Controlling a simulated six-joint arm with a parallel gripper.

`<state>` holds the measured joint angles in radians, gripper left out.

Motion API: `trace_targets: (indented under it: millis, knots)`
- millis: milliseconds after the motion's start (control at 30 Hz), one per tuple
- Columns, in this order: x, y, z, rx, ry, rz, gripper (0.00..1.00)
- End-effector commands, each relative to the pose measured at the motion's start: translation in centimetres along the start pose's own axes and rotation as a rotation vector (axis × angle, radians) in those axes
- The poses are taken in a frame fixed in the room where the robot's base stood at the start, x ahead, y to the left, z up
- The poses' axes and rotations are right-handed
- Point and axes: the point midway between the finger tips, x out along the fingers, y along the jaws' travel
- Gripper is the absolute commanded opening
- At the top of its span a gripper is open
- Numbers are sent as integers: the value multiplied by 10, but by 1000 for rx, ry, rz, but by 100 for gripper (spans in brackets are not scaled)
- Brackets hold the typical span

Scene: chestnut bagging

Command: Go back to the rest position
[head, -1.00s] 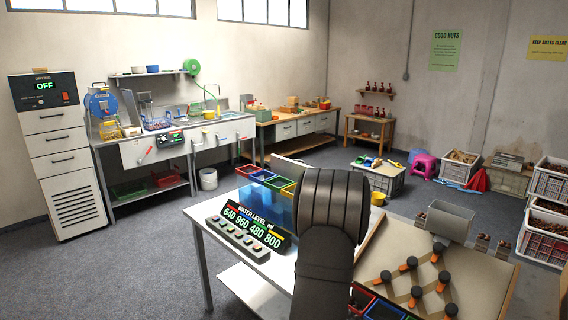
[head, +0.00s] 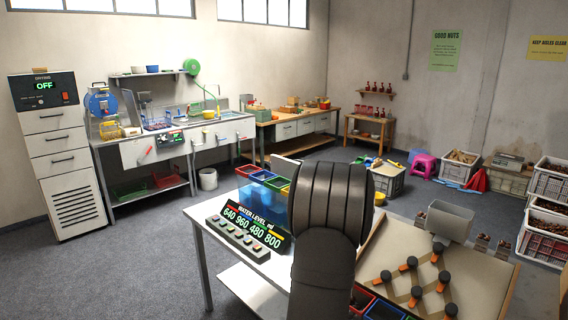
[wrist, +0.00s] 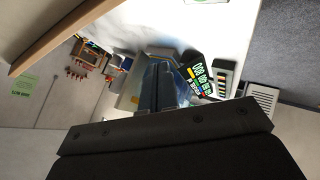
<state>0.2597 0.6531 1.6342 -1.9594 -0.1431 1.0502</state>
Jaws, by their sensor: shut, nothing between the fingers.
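My dark arm stands in the middle of the head view and hides my gripper there. In the wrist view my gripper (wrist: 158,88) shows as two blue-grey fingers side by side above its dark body. The fingers are shut and look empty. They point over the white work table (head: 228,262), near the water level panel (wrist: 197,80). No bag or chestnut shows at the fingers.
The water level panel (head: 247,229) and coloured bins (head: 262,176) stand left of my arm. Right of it are a board with dark, orange-tipped knobs (head: 413,279) and a grey hopper (head: 450,220). Open floor (head: 130,265) lies at the left.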

Motion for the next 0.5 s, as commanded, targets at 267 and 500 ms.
trace_targets:
  millis: [267, 500]
  knots:
    - [-10, 49, 32, 125, -47, 127, 0]
    - [-21, 84, 62, 229, -102, 221, 0]
